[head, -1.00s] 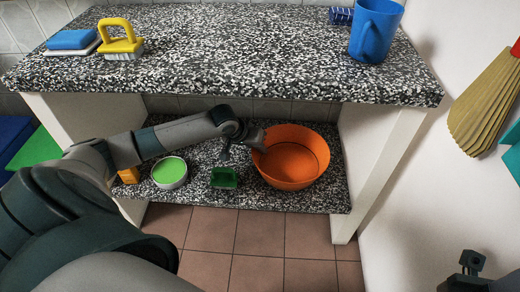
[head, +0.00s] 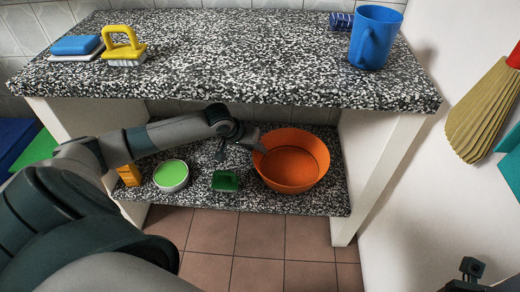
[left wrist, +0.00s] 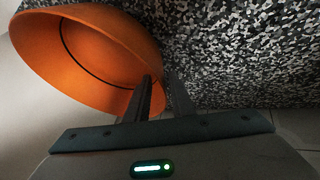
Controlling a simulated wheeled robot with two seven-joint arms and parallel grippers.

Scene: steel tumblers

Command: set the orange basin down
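The orange basin (head: 291,171) stands upright on the speckled lower shelf (head: 235,203), toward its right end. It looks empty. My left gripper (head: 261,148) is at the basin's left rim. In the left wrist view the basin (left wrist: 85,45) fills the upper left. The left gripper's two fingers (left wrist: 166,96) show a gap between them. One finger overlaps the basin's edge and the other is outside it, over the shelf. Contact with the rim is hard to make out. My right gripper is mostly out of frame; only a dark part shows at the lower right.
A green scoop-like item (head: 225,181), a round white tub with green top (head: 171,175) and a yellow-orange block (head: 129,175) stand left of the basin. The speckled counter (head: 240,60) is overhead, holding a blue mug (head: 375,37) and a yellow brush (head: 122,43). A white leg (head: 378,175) stands right.

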